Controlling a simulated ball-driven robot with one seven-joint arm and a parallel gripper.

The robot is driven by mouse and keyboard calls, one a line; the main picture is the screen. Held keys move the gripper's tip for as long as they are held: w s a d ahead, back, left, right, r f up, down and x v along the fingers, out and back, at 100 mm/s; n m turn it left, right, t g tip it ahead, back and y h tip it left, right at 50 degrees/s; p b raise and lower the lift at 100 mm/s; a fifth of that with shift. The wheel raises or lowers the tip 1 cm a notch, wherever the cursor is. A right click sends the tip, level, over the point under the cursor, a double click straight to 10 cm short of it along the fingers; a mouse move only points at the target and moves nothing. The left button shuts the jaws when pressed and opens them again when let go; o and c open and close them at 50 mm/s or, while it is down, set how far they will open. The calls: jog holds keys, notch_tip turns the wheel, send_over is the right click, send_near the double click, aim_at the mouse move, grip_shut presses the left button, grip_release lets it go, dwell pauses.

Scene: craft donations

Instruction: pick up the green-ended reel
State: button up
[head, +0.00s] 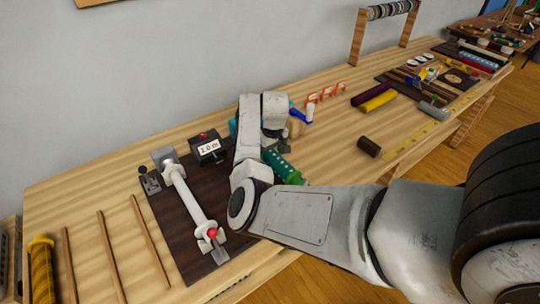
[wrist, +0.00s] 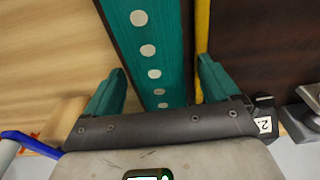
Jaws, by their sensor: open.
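A long teal-green piece with a row of pale dots (head: 283,166) sticks out from behind my arm in the head view, over the dark brown board's right side. Its near end looks green, so it appears to be the green-ended reel. In the wrist view the dotted teal piece (wrist: 153,50) runs lengthwise between the teal fingers of my gripper (wrist: 158,85). The gripper is open, with a gap on both sides of the piece. A yellow strip (wrist: 202,45) lies along its right side. In the head view my arm hides the fingertips and part of the piece.
A white bar fixture with a red knob (head: 195,200) and a box reading 2.0 m (head: 208,149) stand left of my gripper. Purple (head: 371,94) and yellow (head: 379,101) rolls and a brown cylinder (head: 368,147) lie to the right. Bare wood lies between.

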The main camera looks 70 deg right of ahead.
jog(key=shift+f, duration=0.6)
jog(key=c, duration=1.2)
jog(key=shift+r, duration=0.2)
jog(key=shift+c, duration=0.2)
